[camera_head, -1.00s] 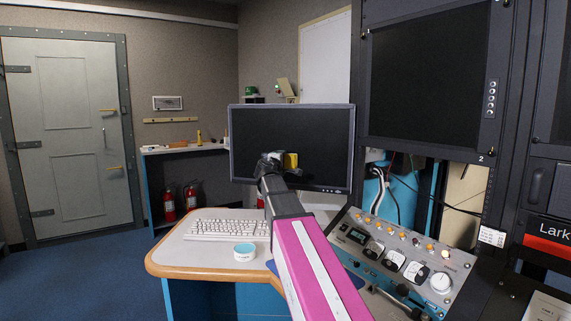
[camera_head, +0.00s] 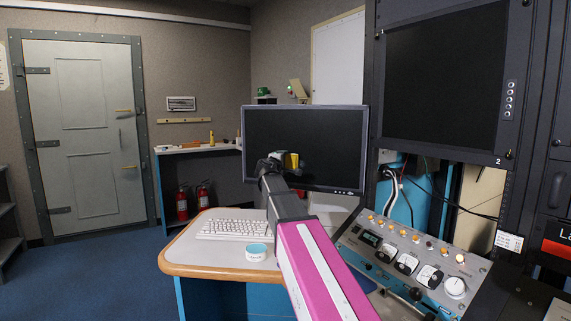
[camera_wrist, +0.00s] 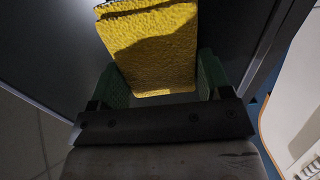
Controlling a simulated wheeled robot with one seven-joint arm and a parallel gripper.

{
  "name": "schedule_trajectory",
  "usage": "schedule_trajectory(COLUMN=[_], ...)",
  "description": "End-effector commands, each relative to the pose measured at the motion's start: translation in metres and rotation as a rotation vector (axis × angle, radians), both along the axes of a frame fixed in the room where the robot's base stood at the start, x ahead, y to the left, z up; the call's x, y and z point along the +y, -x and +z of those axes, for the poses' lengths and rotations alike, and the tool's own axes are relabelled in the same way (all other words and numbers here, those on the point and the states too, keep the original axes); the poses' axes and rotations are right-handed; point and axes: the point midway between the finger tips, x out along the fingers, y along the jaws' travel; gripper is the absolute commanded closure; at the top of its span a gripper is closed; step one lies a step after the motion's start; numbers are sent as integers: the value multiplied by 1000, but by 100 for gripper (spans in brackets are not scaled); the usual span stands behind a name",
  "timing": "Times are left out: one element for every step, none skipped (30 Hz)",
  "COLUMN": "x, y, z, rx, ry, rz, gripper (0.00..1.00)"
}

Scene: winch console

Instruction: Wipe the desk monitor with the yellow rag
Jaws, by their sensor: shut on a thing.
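The desk monitor (camera_head: 330,140) stands upright at the back of the desk, with a dark screen and grey frame. In the wrist view the yellow rag (camera_wrist: 150,45) is a thick, sponge-like block between green finger pads. My gripper (camera_wrist: 160,88) is shut on it, and my gripper also shows in the head view (camera_head: 280,160). The dark screen fills the area behind the rag in the wrist view. I cannot tell whether the rag touches the screen.
A keyboard (camera_head: 232,229) and a small round tub (camera_head: 257,251) are on the desk (camera_head: 190,262). A control panel (camera_head: 415,262) with knobs and gauges is at right, under a large rack screen (camera_head: 445,85). Two fire extinguishers (camera_head: 182,202) stand at the back left. The blue floor at left is clear.

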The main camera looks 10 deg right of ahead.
Motion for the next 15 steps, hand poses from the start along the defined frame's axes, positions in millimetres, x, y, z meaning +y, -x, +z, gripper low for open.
schedule_trajectory(x=[3, 4, 7, 9, 11, 14, 16, 18, 20, 22, 24, 26, 27, 28, 28], y=[-3, -4, -6, -7, -9, -10, -11, -12, -14, -15, -16, -17, -18, -18, -18], z=[0, 0, 0, 0, 0, 0, 0, 0, 0, 0, 0, 0, 0, 0, 0], rx=[0, 0, 0, 1, 1, 1, 1, 1, 1, 1, 1, 1, 1, 1, 1], ry=[0, 0, 0, 1, 1, 1, 1, 2, 2, 2, 2, 1, 1, 1, 1], rz=[1, 2, 2, 2, 2, 2, 2, 1, 1, 1, 1, 1, 1, 1, 1], gripper=[47, 47, 47, 47, 47, 47, 47, 47, 47, 47, 47, 47, 47, 47, 47])
